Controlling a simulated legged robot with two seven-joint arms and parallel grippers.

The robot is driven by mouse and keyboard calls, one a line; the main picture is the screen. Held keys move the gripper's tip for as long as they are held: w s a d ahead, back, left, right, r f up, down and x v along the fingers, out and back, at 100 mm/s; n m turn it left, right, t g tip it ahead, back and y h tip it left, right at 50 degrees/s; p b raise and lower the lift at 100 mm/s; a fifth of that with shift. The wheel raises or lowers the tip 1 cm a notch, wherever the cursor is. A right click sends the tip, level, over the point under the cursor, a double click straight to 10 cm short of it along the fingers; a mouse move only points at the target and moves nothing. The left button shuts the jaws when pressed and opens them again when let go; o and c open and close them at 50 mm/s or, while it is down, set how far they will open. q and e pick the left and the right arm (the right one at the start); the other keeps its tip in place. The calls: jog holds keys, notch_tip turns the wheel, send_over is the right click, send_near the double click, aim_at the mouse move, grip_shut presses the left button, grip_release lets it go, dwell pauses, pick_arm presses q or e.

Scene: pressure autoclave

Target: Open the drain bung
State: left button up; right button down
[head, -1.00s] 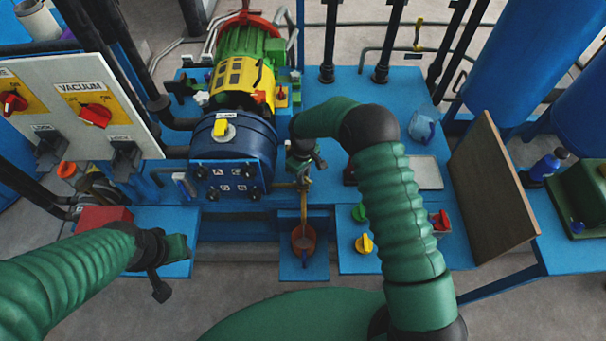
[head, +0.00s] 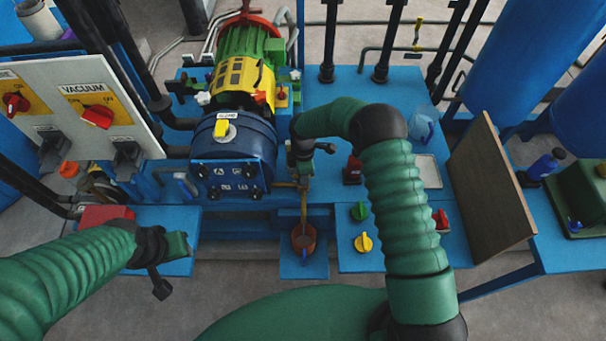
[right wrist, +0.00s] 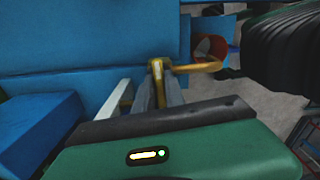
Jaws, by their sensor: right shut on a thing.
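A brass drain fitting with a bent spout (head: 304,200) comes down at the front right of the blue vessel (head: 233,155). It also shows in the right wrist view (right wrist: 200,67). My right gripper (right wrist: 157,92) is shut on the brass piece at the fitting's near end, which I take to be the drain bung (right wrist: 156,66). In the head view my right gripper (head: 303,180) is at the fitting, and my wrist partly hides it. My left gripper (head: 168,264) is away at the lower left, holding nothing I can see.
An orange-brown bucket (head: 304,240) stands below the spout on a low blue platform. Green (head: 358,211) and yellow (head: 363,243) knobs are on the blue base to the right. A panel with red switches (head: 97,117) stands at the left. A brown board (head: 490,185) leans at the right.

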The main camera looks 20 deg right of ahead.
jog(key=shift+w+r+n, duration=0.15)
jog(key=shift+w+n, duration=0.05)
jog(key=shift+n, duration=0.2)
jog(key=c, duration=1.4)
grip_release()
jog(key=shift+s, duration=0.1)
notch_tip(320, 180, up, 16)
jog(key=shift+r+p, duration=0.25)
jog(key=shift+p, duration=0.15)
jog(key=shift+o, duration=0.3)
